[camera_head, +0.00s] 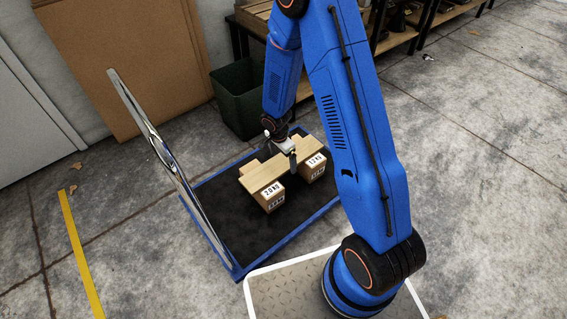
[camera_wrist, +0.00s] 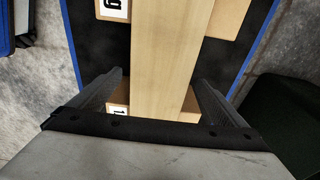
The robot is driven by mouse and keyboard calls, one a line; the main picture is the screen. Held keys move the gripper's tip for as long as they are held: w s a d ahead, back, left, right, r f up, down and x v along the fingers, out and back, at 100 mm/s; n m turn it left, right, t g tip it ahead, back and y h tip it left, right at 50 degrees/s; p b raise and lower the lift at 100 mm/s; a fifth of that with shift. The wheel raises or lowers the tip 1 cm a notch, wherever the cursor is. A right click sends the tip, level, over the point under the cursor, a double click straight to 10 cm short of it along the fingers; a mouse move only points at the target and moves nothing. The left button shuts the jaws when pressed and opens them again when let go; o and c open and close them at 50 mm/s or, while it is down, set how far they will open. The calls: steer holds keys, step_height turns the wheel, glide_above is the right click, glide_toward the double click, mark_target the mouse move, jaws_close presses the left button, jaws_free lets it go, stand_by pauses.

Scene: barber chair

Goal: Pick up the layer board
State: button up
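The layer board, a flat pale wooden plank (camera_head: 258,176), lies across several small cardboard boxes, among them a front box marked 20 KG (camera_head: 273,199) and a right box marked 12 KG (camera_head: 316,172). In the wrist view the board (camera_wrist: 168,50) runs up the middle of the picture. My gripper (camera_head: 290,158) is at the board's far right part in the head view. In the wrist view my gripper (camera_wrist: 162,88) has its fingers spread, one on each side of the board, with gaps showing. The fingertips' height relative to the board is hard to tell.
The boxes stand on a black platform with a blue rim (camera_head: 288,237). A tall metal handle (camera_head: 160,150) rises at its left edge. A dark green bin (camera_head: 238,98) stands behind it. Large brown sheets (camera_head: 120,55) lean on the wall. Concrete floor lies open at left and right.

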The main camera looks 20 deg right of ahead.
steer(key=c, duration=1.2)
steer(key=shift+r, duration=0.1)
steer(key=shift+c, duration=0.2)
